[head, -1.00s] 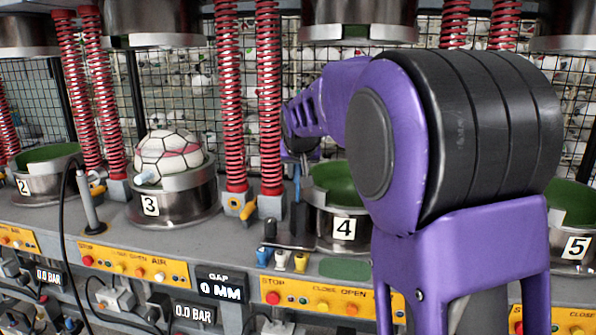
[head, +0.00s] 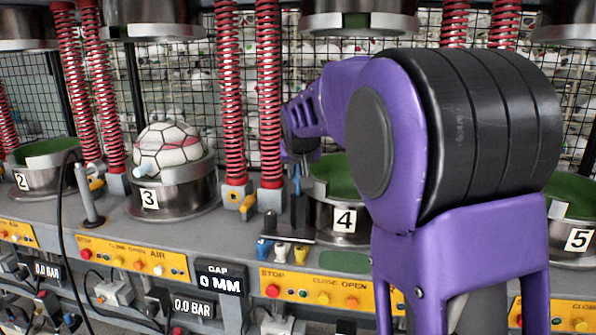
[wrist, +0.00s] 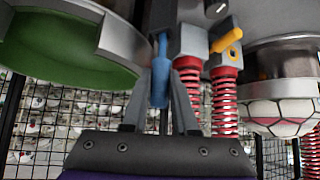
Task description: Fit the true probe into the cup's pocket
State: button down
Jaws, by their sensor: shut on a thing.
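My gripper (head: 300,192) is beside the left side of cup 4 (head: 340,226), partly hidden behind my purple arm. In the wrist view its two fingers (wrist: 160,112) are shut on a blue probe (wrist: 160,78), which sticks out past the fingertips. Cup 4 also shows in the wrist view, as a metal ring (wrist: 60,18) with a green lining and a step in its rim, beside the probe and apart from it. I cannot make out a pocket in the cup.
A small rack with blue (head: 264,250), white (head: 282,254) and yellow (head: 300,254) pieces stands in front of cup 4. Red spring columns (head: 268,95) rise close behind my gripper. Cup 3 (head: 172,199) holds a ball (head: 170,150). Control panels (head: 330,291) line the front edge.

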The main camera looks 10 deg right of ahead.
aim_at(298, 183)
jog(key=shift+f, duration=0.1)
dwell(0.3)
jog(key=shift+f+b, duration=0.65)
jog(key=shift+f, duration=0.1)
jog(key=shift+f, duration=0.15)
jog(key=shift+f, duration=0.6)
